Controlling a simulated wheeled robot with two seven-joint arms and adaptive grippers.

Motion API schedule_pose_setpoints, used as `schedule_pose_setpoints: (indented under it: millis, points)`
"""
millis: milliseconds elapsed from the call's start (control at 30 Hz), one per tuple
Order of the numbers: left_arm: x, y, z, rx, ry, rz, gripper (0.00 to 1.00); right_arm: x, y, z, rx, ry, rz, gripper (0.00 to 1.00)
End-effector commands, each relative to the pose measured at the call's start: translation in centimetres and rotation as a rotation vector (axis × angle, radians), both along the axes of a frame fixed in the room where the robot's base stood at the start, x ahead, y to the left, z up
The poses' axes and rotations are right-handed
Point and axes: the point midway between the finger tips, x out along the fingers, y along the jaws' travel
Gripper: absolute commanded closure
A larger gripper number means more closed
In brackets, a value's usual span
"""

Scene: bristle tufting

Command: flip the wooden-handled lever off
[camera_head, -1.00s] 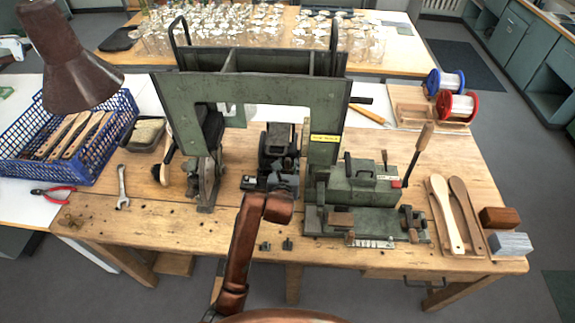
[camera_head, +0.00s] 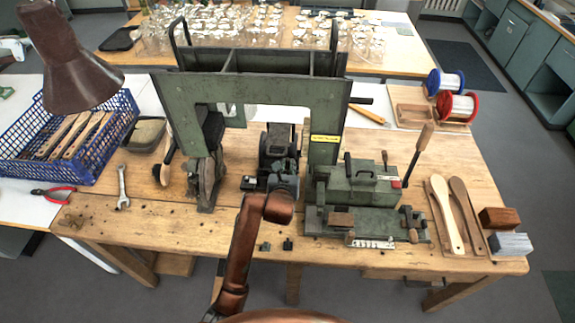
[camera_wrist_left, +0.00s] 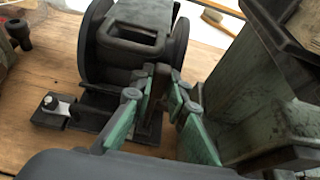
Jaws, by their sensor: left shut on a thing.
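In the left wrist view, a dark brown upright lever handle (camera_wrist_left: 157,92) stands on a small dark base, beside a black motor-like unit (camera_wrist_left: 145,38). My left gripper (camera_wrist_left: 163,95) has its green-padded fingers on either side of this handle and is shut on it. In the head view, my left gripper (camera_head: 283,182) is in front of the black unit (camera_head: 279,150), and the handle is hidden there. Another lever with a tan wooden handle (camera_head: 425,135) rises, tilted, from the green machine (camera_head: 360,185) on the right. My right gripper is not in view.
A green metal frame (camera_head: 170,100) arches over the bench behind the gripper. Its right post stands close to the fingers in the wrist view (camera_wrist_left: 265,110). Wooden paddles (camera_head: 445,215) lie at the right. The front left of the bench (camera_head: 140,220) is mostly clear.

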Motion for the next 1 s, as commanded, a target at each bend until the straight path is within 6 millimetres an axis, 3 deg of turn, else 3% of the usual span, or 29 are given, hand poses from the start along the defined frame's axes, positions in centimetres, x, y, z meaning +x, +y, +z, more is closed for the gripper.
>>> schedule_pose_setpoints:
  millis: [267, 700, 1000]
  points:
    - [-0.4, 0.1, -0.5, 0.001, -0.03, 0.003, 1.0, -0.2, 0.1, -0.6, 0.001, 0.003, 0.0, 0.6]
    - [-4.3, 0.1, -1.9, 0.003, -0.423, 0.003, 1.0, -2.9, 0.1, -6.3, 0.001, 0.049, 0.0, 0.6]
    - [-5.0, 0.1, -1.3, 0.001, -0.499, 0.001, 1.0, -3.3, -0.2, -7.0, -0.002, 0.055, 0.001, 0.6]
